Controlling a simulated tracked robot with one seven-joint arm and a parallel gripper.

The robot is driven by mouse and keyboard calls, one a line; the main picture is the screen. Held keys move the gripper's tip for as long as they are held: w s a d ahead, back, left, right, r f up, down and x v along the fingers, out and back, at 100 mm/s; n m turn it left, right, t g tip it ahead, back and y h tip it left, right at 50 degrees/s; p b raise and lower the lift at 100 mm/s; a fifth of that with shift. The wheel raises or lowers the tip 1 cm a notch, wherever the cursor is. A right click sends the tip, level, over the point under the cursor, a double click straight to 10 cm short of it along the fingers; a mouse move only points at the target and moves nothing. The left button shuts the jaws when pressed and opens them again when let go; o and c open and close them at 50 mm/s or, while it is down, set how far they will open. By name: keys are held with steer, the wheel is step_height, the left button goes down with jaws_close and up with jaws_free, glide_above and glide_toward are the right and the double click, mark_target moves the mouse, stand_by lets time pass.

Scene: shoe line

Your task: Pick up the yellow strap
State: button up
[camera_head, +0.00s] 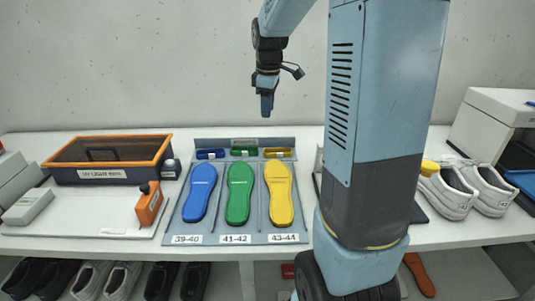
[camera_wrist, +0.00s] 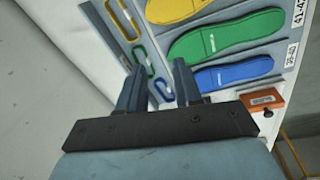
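The yellow strap (camera_head: 279,153) lies in the slot at the back right of the grey insole tray (camera_head: 182,233), behind the yellow insole (camera_head: 279,192). In the wrist view the yellow strap (camera_wrist: 113,8) shows as a loop at the top, beyond the green strap (camera_wrist: 139,54). My gripper (camera_head: 267,106) hangs high above the back of the tray, pointing down, and is clear of the strap. In the wrist view my gripper (camera_wrist: 160,65) has its two fingers apart with nothing between them.
A blue strap (camera_head: 210,154), green insole (camera_head: 239,194) and blue insole (camera_head: 199,192) share the tray. An orange-rimmed UV box (camera_head: 108,173) and orange device (camera_head: 149,204) stand left. White shoes (camera_head: 448,192) stand right, beyond my arm column. The wall is behind.

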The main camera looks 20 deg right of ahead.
steer(key=w+d+f+n+g, duration=0.1)
steer(key=w+d+f+n, duration=0.2)
steer(key=w+d+f, duration=0.35)
glide_toward(272, 150)
steer(key=s+a+f, duration=0.1)
steer(key=s+f, duration=0.1)
steer(key=s, duration=0.1)
steer(key=shift+a+f, duration=0.3)
steer(key=shift+a, duration=0.1)
steer(key=shift+w+d+f, duration=0.1)
steer(key=shift+f, duration=1.2)
steer(key=shift+d+f, duration=0.15)
steer(key=shift+f, duration=1.15)
steer(key=shift+c, duration=0.5)
jaws_close()
